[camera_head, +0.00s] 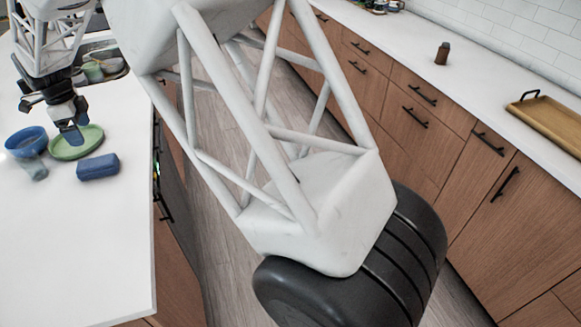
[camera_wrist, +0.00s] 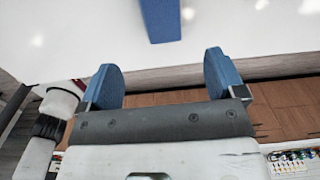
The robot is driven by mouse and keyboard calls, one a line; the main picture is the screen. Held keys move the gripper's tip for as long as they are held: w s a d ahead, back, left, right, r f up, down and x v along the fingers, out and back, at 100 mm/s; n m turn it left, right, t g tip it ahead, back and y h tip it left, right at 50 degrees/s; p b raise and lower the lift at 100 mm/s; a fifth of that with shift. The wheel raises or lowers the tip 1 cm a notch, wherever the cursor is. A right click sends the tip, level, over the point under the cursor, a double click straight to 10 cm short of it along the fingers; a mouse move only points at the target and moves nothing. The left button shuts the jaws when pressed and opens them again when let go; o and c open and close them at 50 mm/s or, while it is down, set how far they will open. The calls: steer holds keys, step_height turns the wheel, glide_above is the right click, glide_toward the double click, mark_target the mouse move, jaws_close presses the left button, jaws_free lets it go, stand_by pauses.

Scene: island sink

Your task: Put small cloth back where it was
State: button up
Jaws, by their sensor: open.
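The small cloth (camera_head: 97,167) looks like a folded blue block lying on the white island counter, just right of and in front of the green plate. In the wrist view a blue strip (camera_wrist: 160,20), which appears to be the same cloth, lies on the white surface ahead of my fingers, centred between them. My gripper (camera_head: 72,137) is over the green plate in the head view, behind and left of the cloth. In the wrist view my gripper (camera_wrist: 163,78) has its two blue fingertips wide apart with nothing between them. The cloth is apart from the fingers.
The green plate (camera_head: 64,151), a blue bowl (camera_head: 27,138) and a clear cup (camera_head: 37,172) stand close by on the island counter (camera_head: 80,250). The sink (camera_head: 103,66) is behind. The counter in front of the cloth is clear. A wooden tray (camera_head: 550,120) sits on the opposite counter.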

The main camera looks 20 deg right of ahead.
steer(key=s+d+r+n, duration=0.3)
steer(key=s+d+r, duration=0.15)
steer(key=d, duration=0.55)
steer(key=s+d+r+n+t, duration=0.1)
steer(key=s+d+r+n, duration=0.2)
steer(key=s+d, duration=0.55)
steer(key=s+d+r+n, duration=0.2)
steer(key=s+d+r, duration=0.15)
steer(key=d, duration=0.95)
steer(key=s+d+f+n, duration=0.1)
steer(key=s+d+n, duration=0.2)
steer(key=s+d, duration=0.3)
steer(key=s+d+f+n+t, duration=0.1)
steer(key=s+d, duration=0.4)
steer(key=s, duration=0.7)
steer(key=s+d+f+n, duration=0.2)
steer(key=s+d+n, duration=0.3)
steer(key=s, duration=0.3)
steer(key=shift+s+d+f+n+t, duration=0.3)
steer(key=shift+s+d, duration=0.1)
steer(key=shift+d, duration=0.4)
